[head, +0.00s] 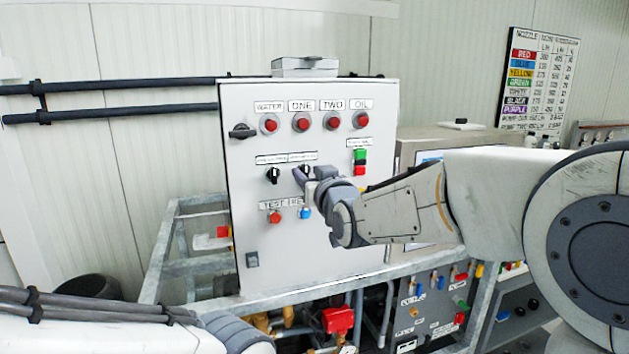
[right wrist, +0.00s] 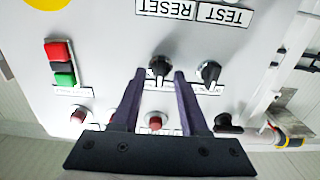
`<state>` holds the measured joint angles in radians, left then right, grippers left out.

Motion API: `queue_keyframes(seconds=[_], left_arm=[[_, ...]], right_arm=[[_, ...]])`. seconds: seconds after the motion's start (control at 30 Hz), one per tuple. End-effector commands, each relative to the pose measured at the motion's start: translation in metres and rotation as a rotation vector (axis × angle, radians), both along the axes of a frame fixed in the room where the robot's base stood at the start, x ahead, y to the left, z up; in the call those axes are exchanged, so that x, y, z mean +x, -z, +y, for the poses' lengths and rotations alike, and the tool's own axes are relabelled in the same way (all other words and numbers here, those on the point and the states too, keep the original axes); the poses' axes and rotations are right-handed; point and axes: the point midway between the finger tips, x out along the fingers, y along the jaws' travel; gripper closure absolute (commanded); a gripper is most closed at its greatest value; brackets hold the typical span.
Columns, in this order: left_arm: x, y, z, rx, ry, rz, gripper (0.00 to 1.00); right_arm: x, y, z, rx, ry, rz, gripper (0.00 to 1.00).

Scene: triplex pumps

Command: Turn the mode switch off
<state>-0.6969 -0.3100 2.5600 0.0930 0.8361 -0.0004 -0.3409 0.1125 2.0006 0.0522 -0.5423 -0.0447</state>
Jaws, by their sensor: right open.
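Two black rotary switches sit side by side on the white control panel (head: 240,200). Their labels are too blurred to tell which is the mode switch. The left one (head: 272,175) is clear of my gripper and shows in the right wrist view (right wrist: 209,72). The right one (head: 304,170) is partly hidden by my right gripper (head: 314,179). In the upside-down right wrist view, my right gripper (right wrist: 159,73) is open, with one fingertip on each side of this right rotary switch (right wrist: 160,66). Contact cannot be told. My left gripper is out of view.
Red push buttons (head: 301,122) line the panel top, with a black handle switch (head: 242,131) at left. A green-and-red button block (head: 360,161) is right of the gripper. Below are a red button (head: 274,217) and a blue button (head: 305,212). A metal frame (head: 160,250) surrounds the panel's base.

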Motion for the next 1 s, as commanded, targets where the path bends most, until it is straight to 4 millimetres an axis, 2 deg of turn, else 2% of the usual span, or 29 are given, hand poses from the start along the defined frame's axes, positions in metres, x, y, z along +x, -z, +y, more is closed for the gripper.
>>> queue_keyframes(seconds=[0.23, 0.5, 0.7, 1.0], left_arm=[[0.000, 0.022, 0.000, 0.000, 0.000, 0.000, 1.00], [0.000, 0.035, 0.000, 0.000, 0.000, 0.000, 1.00], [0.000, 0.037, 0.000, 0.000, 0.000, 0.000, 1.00], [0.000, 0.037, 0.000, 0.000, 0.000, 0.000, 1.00]], right_arm=[[-0.042, 0.002, -0.013, 0.002, -0.001, -0.005, 0.56], [-0.083, 0.001, -0.027, 0.001, -0.001, -0.003, 0.56], [-0.094, 0.001, -0.030, 0.000, -0.001, 0.000, 0.56], [-0.094, 0.001, -0.030, -0.001, -0.002, 0.004, 0.56]])
